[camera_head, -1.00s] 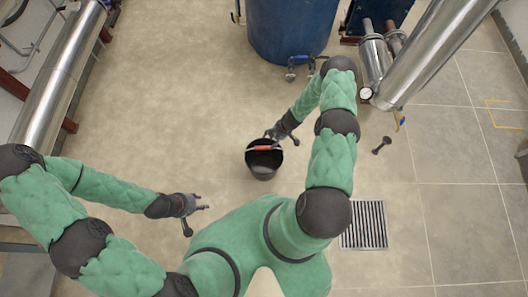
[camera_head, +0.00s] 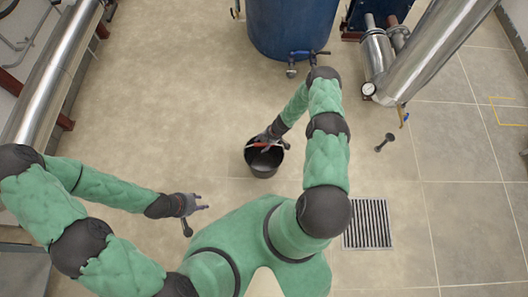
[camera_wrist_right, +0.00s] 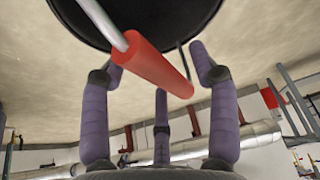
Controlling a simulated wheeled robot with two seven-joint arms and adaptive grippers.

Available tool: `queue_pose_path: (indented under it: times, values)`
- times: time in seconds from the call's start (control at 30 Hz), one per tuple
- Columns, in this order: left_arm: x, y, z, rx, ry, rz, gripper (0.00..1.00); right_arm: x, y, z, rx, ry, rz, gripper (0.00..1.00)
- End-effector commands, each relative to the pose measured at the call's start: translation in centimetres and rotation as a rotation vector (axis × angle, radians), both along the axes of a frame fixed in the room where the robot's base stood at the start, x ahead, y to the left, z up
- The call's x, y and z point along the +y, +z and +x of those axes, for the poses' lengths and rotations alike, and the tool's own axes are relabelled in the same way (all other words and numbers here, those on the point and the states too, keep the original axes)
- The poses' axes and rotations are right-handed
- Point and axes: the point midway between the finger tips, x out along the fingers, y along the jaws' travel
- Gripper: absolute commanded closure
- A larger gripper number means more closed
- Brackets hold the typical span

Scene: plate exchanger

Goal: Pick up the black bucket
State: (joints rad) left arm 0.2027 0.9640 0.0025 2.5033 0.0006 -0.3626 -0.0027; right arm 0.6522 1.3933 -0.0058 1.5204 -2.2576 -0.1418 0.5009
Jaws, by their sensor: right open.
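The black bucket (camera_head: 263,167) stands on the tiled floor in the middle of the head view. Its red handle grip (camera_head: 262,145) lies across the top. My right gripper (camera_head: 266,142) is over the bucket's far rim, at the handle. In the right wrist view the red handle grip (camera_wrist_right: 158,66) passes between the spread purple fingers of my right gripper (camera_wrist_right: 160,75), with the dark bucket (camera_wrist_right: 150,15) beyond. The fingers are open and not closed around the grip. My left gripper (camera_head: 200,204) is away to the left, apart from the bucket, with its fingers spread.
A large blue tank (camera_head: 292,28) with a valve stands behind. Steel pipes (camera_head: 425,55) are at the upper right and a pipe (camera_head: 50,75) runs along the left. A floor grate (camera_head: 367,224) and a small dark object (camera_head: 384,142) lie to the right. Floor around the bucket is clear.

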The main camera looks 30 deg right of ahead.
Motion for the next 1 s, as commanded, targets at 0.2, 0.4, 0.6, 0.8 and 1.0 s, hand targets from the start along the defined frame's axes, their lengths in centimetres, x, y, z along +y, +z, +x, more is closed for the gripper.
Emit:
queue_pose_path:
  times: [0.2,0.4,0.6,0.8,1.0]
  values:
    - [0.0,0.05,0.01,0.0,0.0,0.0,0.6,0.01,0.0,-0.04,0.001,0.0,0.0,0.39]
    - [0.01,0.04,0.01,0.0,0.0,0.0,0.6,0.0,-0.23,-0.05,0.001,0.0,0.0,0.39]
    - [0.01,0.04,0.01,0.0,0.0,0.0,0.6,0.01,-0.46,-0.07,0.001,-0.001,0.001,0.39]
    - [0.0,0.03,0.01,0.0,0.0,0.0,0.6,0.02,-0.48,-0.07,0.001,-0.001,0.001,0.39]
    - [0.0,0.03,0.0,0.0,0.0,0.0,0.6,0.01,-0.47,-0.05,0.001,0.0,0.0,0.79]
